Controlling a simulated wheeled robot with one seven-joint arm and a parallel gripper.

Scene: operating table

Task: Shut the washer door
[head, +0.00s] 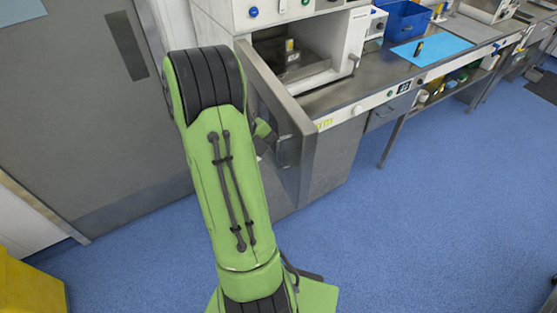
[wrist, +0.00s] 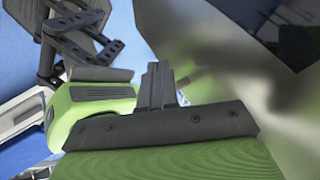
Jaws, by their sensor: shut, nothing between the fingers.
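The washer (head: 345,60) is a white and steel unit with an open chamber at the upper middle of the head view. Its grey metal door (head: 306,152) stands open, swung out toward me, with its edge facing the camera. My gripper (wrist: 158,82) is shut and empty in the wrist view. A shiny metal surface (wrist: 225,30), apparently the door, fills the right of the wrist view with green reflections. Whether my gripper touches it I cannot tell.
A steel counter (head: 375,72) runs right from the washer, with a blue bin (head: 403,20) and a blue mat (head: 432,49). A grey door (head: 90,110) stands at left and a yellow object (head: 30,285) at lower left. The blue floor (head: 430,210) is clear at right.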

